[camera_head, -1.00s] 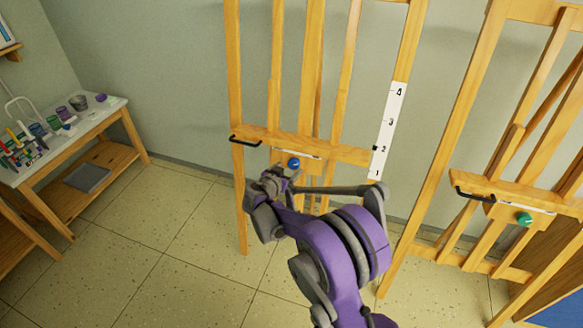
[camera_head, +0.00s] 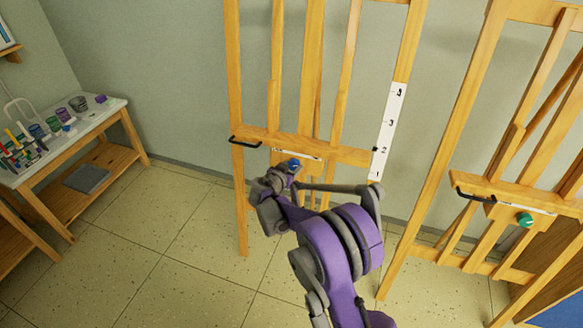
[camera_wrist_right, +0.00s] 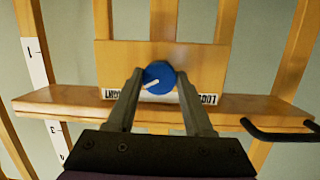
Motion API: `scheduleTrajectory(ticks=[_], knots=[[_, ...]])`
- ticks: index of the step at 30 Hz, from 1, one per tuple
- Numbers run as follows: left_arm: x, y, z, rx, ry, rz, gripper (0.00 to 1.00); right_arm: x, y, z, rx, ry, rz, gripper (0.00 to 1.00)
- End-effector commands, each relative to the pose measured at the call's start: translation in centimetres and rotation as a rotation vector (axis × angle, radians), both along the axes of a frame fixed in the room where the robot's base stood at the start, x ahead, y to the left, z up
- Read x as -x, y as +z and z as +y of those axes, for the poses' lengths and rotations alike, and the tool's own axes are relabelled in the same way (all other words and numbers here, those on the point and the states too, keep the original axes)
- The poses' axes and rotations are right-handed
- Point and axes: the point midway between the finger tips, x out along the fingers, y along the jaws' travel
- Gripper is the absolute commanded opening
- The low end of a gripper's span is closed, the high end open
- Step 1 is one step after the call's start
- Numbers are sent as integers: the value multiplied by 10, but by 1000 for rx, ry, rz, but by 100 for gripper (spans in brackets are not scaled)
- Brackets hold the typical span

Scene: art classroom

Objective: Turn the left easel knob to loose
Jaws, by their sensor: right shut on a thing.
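The left easel (camera_head: 235,90) is pale wood with a crossbar (camera_head: 345,153). Its blue knob (camera_head: 294,163) sits below the crossbar, partly hidden by my right gripper (camera_head: 283,172). In the right wrist view the blue knob (camera_wrist_right: 158,73) lies between my two fingertips, which touch its sides. Its white pointer mark slants to the lower left in that view. A white label strip (camera_wrist_right: 207,99) with upside-down lettering runs behind the fingers, which hide part of it. My right gripper is shut on the knob. My left gripper is not in view.
A black hook handle (camera_head: 245,141) juts from the crossbar's left end. A numbered white scale (camera_head: 388,130) is on the easel's right upright. A second easel (camera_head: 475,110) with a green knob (camera_head: 525,220) stands right. A paint table (camera_head: 95,120) is at left. Floor between is clear.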

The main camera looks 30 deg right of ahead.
Motion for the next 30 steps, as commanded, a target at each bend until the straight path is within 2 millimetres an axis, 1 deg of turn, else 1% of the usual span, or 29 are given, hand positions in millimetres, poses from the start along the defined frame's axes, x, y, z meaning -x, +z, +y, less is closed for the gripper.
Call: scheduleTrajectory(ticks=[1,2,3,14,20,30], knots=[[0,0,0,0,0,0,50,0,0,0,0,0,0,6],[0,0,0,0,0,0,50,0,0,0,0,0,0,0],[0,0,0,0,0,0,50,0,0,0,0,0,0,0],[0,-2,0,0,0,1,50,0,-1,0,43,11,51,0],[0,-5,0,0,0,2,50,-1,-1,1,129,35,150,0],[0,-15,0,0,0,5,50,-1,-3,2,332,89,388,0]])
